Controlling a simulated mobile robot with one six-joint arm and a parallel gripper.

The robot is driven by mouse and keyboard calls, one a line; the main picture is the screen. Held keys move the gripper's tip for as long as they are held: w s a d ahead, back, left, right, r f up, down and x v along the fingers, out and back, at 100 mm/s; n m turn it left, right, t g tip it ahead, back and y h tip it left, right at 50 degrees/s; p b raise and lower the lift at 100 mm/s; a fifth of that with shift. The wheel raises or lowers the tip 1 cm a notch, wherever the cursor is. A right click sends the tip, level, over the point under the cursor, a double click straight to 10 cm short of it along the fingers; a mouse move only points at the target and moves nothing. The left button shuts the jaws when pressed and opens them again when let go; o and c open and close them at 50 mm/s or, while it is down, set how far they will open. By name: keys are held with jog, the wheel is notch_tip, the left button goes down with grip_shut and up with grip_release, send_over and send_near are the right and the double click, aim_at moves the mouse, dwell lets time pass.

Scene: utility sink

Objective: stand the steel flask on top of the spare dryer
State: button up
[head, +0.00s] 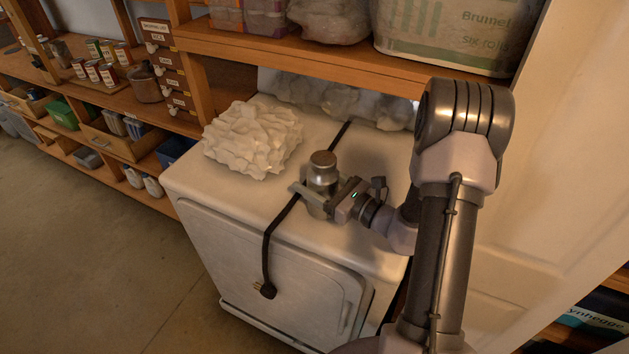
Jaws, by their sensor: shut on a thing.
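The steel flask (323,167) is a short grey metal cylinder with a domed lid. It is upright over the top of the white spare dryer (225,191), near the middle. My gripper (312,196) comes in from the right and is shut on the flask, with its fingers around the body. The flask's lower part is partly hidden by the fingers, so I cannot tell whether its base touches the dryer top.
A crumpled white bundle (253,139) lies on the dryer, left of the flask. A black cord with a plug (267,290) runs across the top and hangs down the front. A wooden shelf (350,57) overhangs the back. Bare dryer top shows around the flask.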

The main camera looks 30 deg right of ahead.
aim_at(336, 192)
jog(key=shift+f, duration=0.1)
jog(key=o, duration=1.9)
jog(key=shift+o, duration=0.2)
jog(key=v, duration=1.2)
jog(key=shift+p, duration=0.35)
